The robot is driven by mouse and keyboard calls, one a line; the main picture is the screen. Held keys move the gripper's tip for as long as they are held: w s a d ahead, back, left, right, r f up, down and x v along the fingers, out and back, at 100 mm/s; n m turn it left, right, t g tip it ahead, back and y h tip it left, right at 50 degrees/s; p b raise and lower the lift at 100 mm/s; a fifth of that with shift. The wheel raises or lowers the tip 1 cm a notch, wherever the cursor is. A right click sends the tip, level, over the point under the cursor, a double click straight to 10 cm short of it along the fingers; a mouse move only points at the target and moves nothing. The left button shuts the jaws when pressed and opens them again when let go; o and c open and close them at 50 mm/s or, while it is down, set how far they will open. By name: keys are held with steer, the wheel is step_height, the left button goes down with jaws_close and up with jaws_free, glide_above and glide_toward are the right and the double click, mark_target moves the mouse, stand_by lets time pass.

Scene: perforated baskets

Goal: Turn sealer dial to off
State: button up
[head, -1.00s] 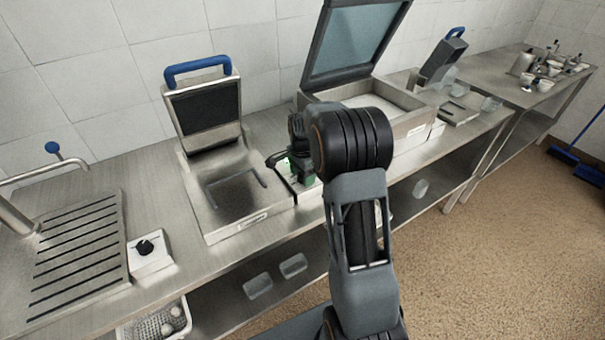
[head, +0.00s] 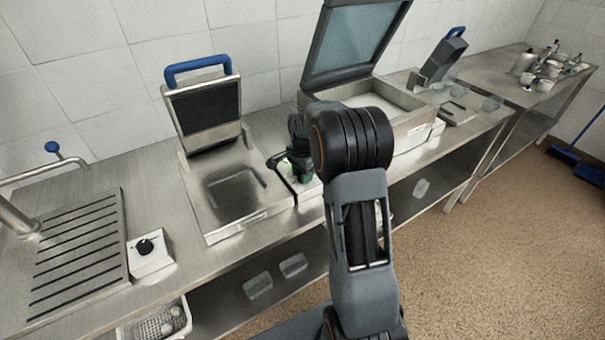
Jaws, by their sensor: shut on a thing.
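My gripper (head: 290,178) is small in the head view, pointing down just right of the left press-type machine, partly hidden behind my own wrist. It is shut at a small white control box (head: 309,190) on the counter. The knob of that box is hidden by the gripper, so its setting cannot be seen; the grip appears to be on this dial. The middle machine (head: 408,127), with its glass lid (head: 352,42) raised, stands right behind my wrist. The left machine (head: 222,192) stands open with its blue-handled lid (head: 203,105) up.
Another white box with a black dial (head: 145,246) sits at left beside a slotted drain board (head: 78,255). A third blue-handled machine (head: 444,62) stands farther right. A white perforated basket (head: 158,322) is on the lower shelf.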

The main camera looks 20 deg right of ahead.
steer(key=n, duration=0.6)
steer(key=shift+b, duration=0.3)
steer(key=n, duration=0.5)
steer(key=shift+n, duration=0.3)
steer(key=n, duration=1.1)
steer(key=shift+r+b, duration=0.1)
steer(key=shift+b, duration=0.25)
steer(key=shift+n, duration=0.4)
steer(key=o, duration=0.7)
steer(key=shift+o, duration=1.1)
